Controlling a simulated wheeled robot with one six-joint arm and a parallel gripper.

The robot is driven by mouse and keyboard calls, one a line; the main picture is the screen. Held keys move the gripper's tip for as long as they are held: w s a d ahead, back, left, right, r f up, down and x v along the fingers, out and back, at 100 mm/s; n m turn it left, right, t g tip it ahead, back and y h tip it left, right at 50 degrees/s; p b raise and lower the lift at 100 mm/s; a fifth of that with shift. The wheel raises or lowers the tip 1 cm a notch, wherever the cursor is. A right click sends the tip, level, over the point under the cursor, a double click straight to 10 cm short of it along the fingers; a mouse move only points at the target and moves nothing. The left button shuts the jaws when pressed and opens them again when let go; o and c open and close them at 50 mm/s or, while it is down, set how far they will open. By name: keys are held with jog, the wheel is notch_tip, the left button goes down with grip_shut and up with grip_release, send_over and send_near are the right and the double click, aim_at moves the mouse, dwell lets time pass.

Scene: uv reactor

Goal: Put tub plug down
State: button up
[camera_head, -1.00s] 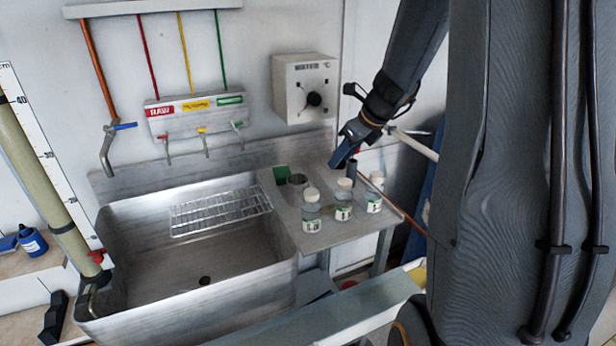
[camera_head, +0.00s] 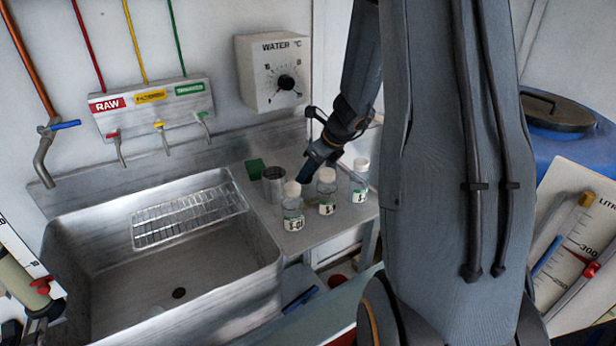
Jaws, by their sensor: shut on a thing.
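My gripper (camera_head: 308,177) reaches down over the metal side bench (camera_head: 330,236), behind the bottles and right of the metal beaker. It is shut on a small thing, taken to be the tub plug. The plug itself cannot be made out clearly, as the fingers and the bottles hide it. I cannot tell whether it touches the bench. The steel tub (camera_head: 110,285) is at the left, with a dark drain hole (camera_head: 179,292) in its floor.
White-capped bottles (camera_head: 293,208) stand along the bench front, close to my gripper. A metal beaker (camera_head: 274,184) and a green block (camera_head: 255,169) stand left of it. A wire rack (camera_head: 190,215) spans the tub's back. Taps and a WATER dial box (camera_head: 272,72) are on the wall.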

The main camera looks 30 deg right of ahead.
jog(key=shift+f, duration=0.7)
jog(key=shift+f, duration=0.2)
jog(key=o, duration=1)
jog(key=shift+o, duration=0.2)
jog(key=shift+r, duration=0.25)
jog(key=v, duration=1.2)
